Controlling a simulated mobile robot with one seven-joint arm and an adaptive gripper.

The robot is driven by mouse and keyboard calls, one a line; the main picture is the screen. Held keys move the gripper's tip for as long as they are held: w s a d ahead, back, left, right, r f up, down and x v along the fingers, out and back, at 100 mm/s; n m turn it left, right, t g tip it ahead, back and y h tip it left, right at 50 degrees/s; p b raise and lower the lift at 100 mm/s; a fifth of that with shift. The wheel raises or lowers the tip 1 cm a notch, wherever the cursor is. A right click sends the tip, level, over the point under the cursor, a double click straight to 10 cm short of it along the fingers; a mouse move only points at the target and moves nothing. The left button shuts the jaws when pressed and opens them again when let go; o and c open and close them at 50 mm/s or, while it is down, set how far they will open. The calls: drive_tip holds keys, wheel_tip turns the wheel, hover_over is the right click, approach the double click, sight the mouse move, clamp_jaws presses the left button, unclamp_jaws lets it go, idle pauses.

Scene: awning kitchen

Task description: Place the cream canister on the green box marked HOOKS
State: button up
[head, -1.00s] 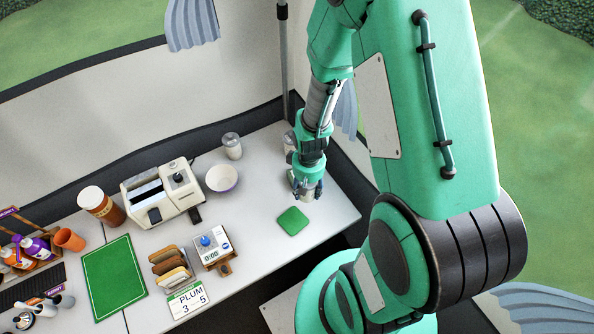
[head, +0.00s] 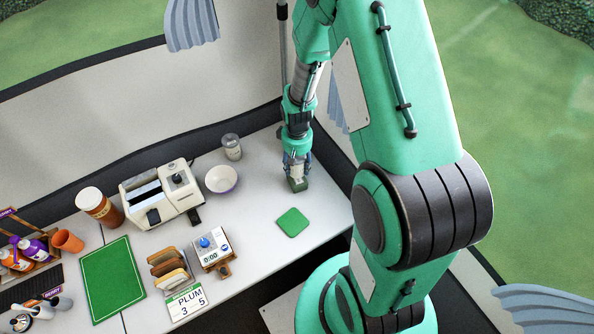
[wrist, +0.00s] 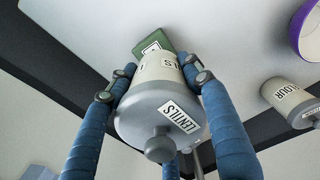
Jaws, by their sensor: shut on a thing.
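My gripper (head: 297,166) is shut on the cream canister (head: 296,173) at the back right of the counter. In the wrist view the cream canister (wrist: 158,110) has a grey lid with a knob and a LENTILS label, and blue fingers flank it. The green box (head: 298,185) is directly below the canister in the head view. The green box (wrist: 150,44) also shows past the canister's far end in the wrist view, partly hidden, with a white label that is too small to read. I cannot tell whether canister and box touch.
A canister marked FLOUR (wrist: 292,103) and a purple-rimmed white bowl (head: 221,179) stand to the left in the head view. A green square mat (head: 293,222) lies in front. The wall is close behind.

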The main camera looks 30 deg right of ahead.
sight(297, 171)
drive_tip(key=shift+f+b, duration=0.3)
drive_tip(key=shift+f, duration=1.45)
drive_tip(key=shift+f, duration=0.15)
drive_tip(key=o, duration=1.2)
drive_tip(key=shift+o, duration=0.2)
wheel_tip(297, 171, up, 12)
drive_tip(key=shift+r+p, duration=0.15)
drive_tip(key=shift+p, duration=0.7)
